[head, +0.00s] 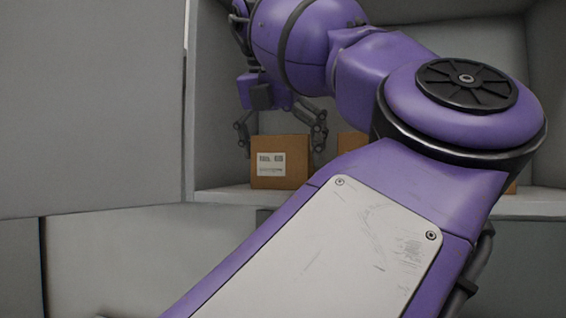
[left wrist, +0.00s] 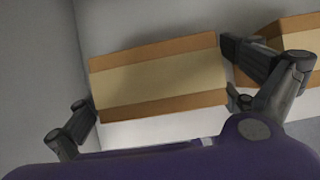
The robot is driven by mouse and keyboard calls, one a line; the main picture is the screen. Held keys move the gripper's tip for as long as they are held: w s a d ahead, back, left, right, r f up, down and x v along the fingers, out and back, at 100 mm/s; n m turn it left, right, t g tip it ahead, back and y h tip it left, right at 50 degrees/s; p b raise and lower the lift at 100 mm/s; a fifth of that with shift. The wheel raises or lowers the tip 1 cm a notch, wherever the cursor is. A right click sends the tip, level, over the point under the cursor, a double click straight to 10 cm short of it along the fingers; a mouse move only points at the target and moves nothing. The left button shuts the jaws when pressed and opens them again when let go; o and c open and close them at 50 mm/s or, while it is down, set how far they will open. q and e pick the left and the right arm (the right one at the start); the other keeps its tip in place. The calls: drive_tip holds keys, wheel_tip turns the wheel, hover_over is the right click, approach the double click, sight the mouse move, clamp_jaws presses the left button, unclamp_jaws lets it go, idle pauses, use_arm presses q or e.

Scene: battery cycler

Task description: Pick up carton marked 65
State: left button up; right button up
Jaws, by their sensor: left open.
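A brown carton (head: 282,178) with a white label stands on the shelf; the print on the label is too small to read for sure. The carton also shows from above in the left wrist view (left wrist: 160,82), with a pale tape strip along its top. My left gripper (head: 281,131) is open and empty, pointing down over this carton. Its fingers are spread to the carton's left and right, and in the left wrist view the carton's top lies between them. Whether a finger touches it I cannot tell. My right gripper is not in view.
A second carton (head: 352,141) stands just right of the first, partly hidden by my arm; it also shows in the left wrist view (left wrist: 300,40). The right finger is close to it. The grey compartment wall (head: 220,95) rises on the left. The shelf's front edge (head: 225,194) is bare at left.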

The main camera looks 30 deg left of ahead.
use_arm(q)
drive_tip(key=shift+w+a+f, duration=0.1)
drive_tip(key=shift+w+f, duration=0.1)
drive_tip(key=shift+f, duration=0.25)
drive_tip(key=c, duration=1.2)
drive_tip(key=shift+a+r, duration=0.1)
